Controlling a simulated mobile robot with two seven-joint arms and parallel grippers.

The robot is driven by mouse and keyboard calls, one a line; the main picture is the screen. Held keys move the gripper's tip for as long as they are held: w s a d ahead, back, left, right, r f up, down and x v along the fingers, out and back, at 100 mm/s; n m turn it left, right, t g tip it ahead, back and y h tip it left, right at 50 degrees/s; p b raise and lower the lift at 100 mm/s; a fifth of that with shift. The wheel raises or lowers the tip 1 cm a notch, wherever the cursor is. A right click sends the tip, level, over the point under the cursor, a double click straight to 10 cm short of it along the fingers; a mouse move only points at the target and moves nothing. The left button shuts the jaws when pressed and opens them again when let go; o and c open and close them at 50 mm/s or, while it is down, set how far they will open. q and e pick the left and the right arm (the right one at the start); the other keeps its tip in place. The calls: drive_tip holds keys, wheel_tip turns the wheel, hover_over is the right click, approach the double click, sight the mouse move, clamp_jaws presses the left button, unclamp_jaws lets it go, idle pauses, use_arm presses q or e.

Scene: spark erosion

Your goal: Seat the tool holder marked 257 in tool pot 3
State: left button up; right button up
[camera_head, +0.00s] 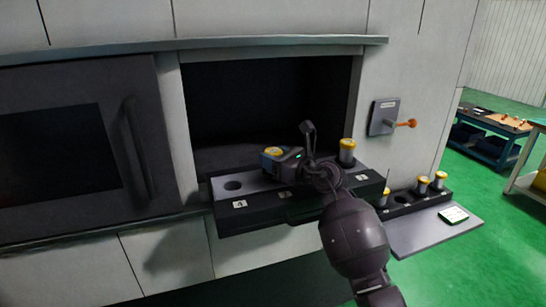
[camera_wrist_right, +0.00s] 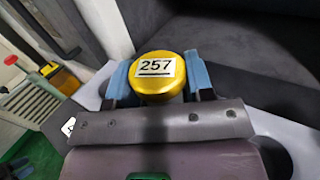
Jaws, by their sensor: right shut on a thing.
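The tool holder marked 257 (camera_wrist_right: 158,78) has a yellow cap with a white label, read in the right wrist view. My right gripper (camera_wrist_right: 158,82) is shut on it, with a blue finger on each side. In the head view the holder's yellow cap (camera_head: 273,151) shows at my right gripper (camera_head: 282,158), over the dark pot shelf (camera_head: 265,217). The label below it (camera_head: 285,194) is too small to read surely. The gripper hides the holder's lower end and the pot beneath, so I cannot tell whether it is in the pot. My left gripper is out of view.
The pot by label 4 (camera_head: 233,185) is empty. Another yellow-capped holder (camera_head: 347,152) stands at the shelf's right. A rack (camera_head: 410,198) with several holders and a card (camera_head: 453,214) lie further right. A panel with an orange handle (camera_head: 384,117) is on the wall.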

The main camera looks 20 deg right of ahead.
drive_tip(key=shift+f, duration=0.25)
drive_tip(key=o, duration=1.3)
drive_tip(key=shift+c, duration=0.2)
drive_tip(key=shift+f, duration=0.1)
drive_tip(key=v, duration=1)
drive_tip(key=shift+s+d+b, duration=0.25)
drive_tip(key=shift+s+b, duration=0.05)
drive_tip(key=shift+b, duration=0.05)
wheel_tip(320, 180, up, 5)
drive_tip(key=p, duration=0.4)
drive_tip(key=shift+f, duration=0.15)
wheel_tip(320, 180, up, 2)
drive_tip(key=shift+r+p, duration=0.15)
drive_tip(key=shift+p, duration=1.1)
